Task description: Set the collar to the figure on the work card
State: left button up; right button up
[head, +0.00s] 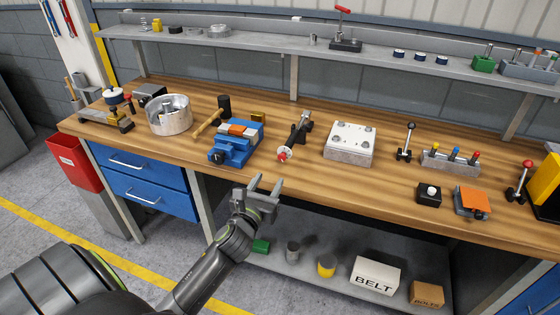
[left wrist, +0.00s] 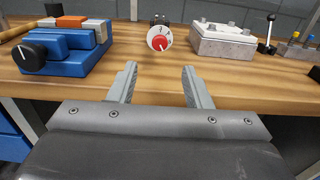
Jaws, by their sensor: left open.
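The collar, a white numbered dial with a red centre, (head: 284,154) sits at the front end of a dark tool on the wooden bench. My left gripper (head: 265,182) is open and empty, just off the bench's front edge and below the collar. In the left wrist view the collar is beyond the gap between the fingertips (left wrist: 159,80), apart from them. I cannot make out a work card with a readable figure. My right gripper is out of view.
A blue vise (head: 232,150) with a black knob stands left of the collar; it also shows in the left wrist view (left wrist: 65,52). A metal block (head: 349,145) stands to the right. The bench front (head: 300,185) between them is clear. Boxes lie on the lower shelf.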

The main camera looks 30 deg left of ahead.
aim_at(281, 159)
pick_arm(q)
jog(key=x, duration=0.9)
jog(key=shift+w+a, duration=0.15)
jog(key=shift+w, duration=0.2)
jog(key=shift+c, duration=1)
grip_shut()
